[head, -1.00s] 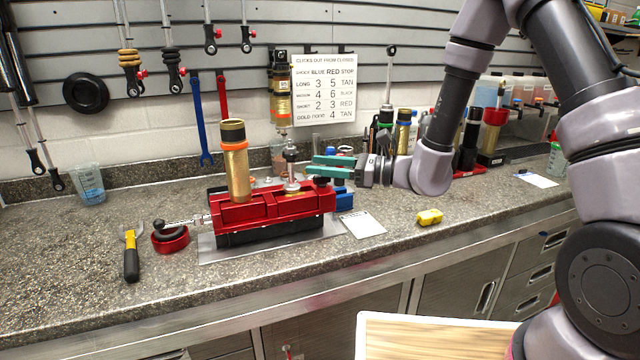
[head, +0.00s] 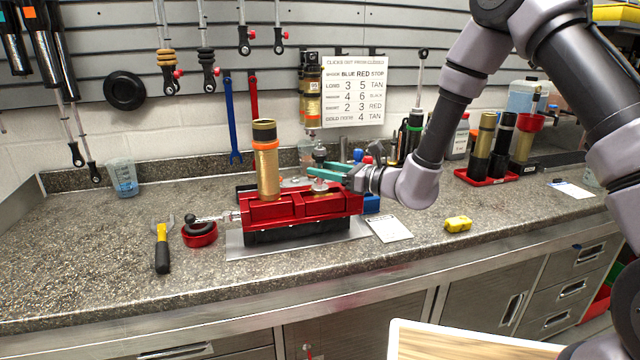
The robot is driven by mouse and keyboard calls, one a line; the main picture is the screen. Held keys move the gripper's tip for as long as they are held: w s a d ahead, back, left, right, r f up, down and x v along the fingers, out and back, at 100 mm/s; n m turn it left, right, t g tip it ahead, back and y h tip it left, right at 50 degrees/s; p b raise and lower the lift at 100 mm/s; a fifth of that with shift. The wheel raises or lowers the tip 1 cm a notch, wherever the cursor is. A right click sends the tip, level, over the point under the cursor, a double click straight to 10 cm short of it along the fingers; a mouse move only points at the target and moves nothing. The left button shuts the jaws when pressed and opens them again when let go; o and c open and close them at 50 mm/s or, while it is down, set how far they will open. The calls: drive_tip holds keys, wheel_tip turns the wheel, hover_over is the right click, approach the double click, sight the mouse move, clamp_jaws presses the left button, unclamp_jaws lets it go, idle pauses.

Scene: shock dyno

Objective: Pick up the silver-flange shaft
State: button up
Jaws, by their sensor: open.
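The silver-flange shaft (head: 320,187) stands upright at the right part of the red vise (head: 270,211), its silver disc low and a dark knob at its top. My gripper (head: 318,168) reaches in from the right with its teal fingers level and apart. The fingers are at the shaft's height, one nearer and one farther, and the shaft appears to stand between their tips. The near finger hides part of the shaft. Contact cannot be told.
A gold cylinder (head: 267,165) stands upright in the vise, left of the shaft. A white card (head: 389,228) and a yellow block (head: 457,224) lie right. The front of the counter is clear.

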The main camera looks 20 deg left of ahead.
drive_tip(key=shift+w+a, duration=0.1)
drive_tip(key=shift+a, duration=0.4)
clamp_jaws()
idle(1.1)
